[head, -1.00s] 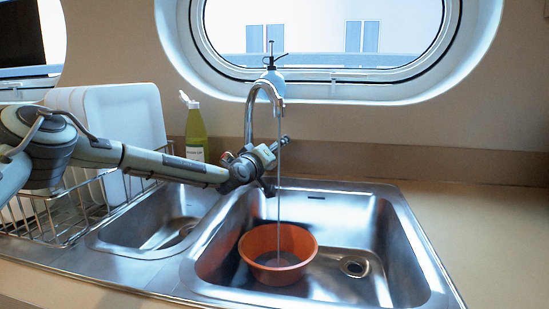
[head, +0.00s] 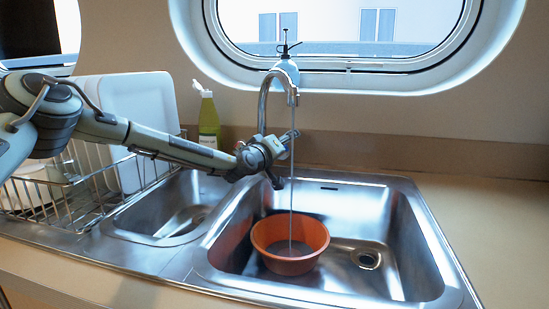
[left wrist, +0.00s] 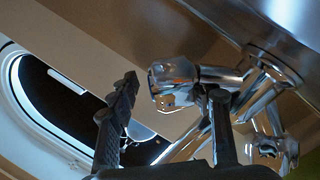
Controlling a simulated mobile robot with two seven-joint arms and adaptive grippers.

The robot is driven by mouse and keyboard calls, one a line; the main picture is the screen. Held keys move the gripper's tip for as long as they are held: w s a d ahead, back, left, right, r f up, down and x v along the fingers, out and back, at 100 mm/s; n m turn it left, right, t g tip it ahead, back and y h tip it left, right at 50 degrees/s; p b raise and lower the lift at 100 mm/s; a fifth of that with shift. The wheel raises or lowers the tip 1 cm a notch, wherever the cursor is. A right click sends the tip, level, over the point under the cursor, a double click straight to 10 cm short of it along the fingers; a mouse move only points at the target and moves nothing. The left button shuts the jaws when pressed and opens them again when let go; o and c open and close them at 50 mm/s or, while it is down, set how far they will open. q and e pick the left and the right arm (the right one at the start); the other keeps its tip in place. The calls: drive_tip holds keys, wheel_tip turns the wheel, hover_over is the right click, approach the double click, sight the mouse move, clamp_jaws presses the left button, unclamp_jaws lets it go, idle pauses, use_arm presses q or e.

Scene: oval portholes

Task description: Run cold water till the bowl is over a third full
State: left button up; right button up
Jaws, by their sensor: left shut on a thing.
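The orange bowl (head: 268,262) stands upright in the large sink basin (head: 345,215), left of the drain. A thin stream of water (head: 291,185) falls from the spout of the chrome tap (head: 263,105) into it. Greyish water shows inside the bowl; its exact level is hard to judge. My left gripper (head: 280,150) is at the tap's base, shut on the tap handle. In the left wrist view the chrome handle (left wrist: 172,82) shows between the dark fingers of the gripper (left wrist: 175,95); the contact itself is unclear. My right gripper is not in view.
A smaller basin (head: 175,210) and a wire dish rack (head: 75,200) with white dishes lie to the left. A green bottle (head: 209,122) and a spray bottle (head: 286,68) stand behind the sink. The counter on the right (head: 480,210) is clear.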

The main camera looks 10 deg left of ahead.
use_arm(q)
drive_tip(key=s, duration=0.1)
drive_tip(key=s+r, duration=0.1)
drive_tip(key=shift+s+d, duration=0.2)
drive_tip(key=shift+s, duration=0.1)
drive_tip(key=shift+s+f, duration=0.15)
drive_tip(key=shift+s, duration=0.35)
drive_tip(key=shift+v, duration=0.8)
drive_tip(key=f+v, duration=0.1)
drive_tip(key=v, duration=0.6)
drive_tip(key=shift+s+f, duration=0.2)
drive_tip(key=shift+s, duration=0.15)
drive_tip(key=shift+d+f, duration=0.1)
drive_tip(key=shift+d, duration=0.1)
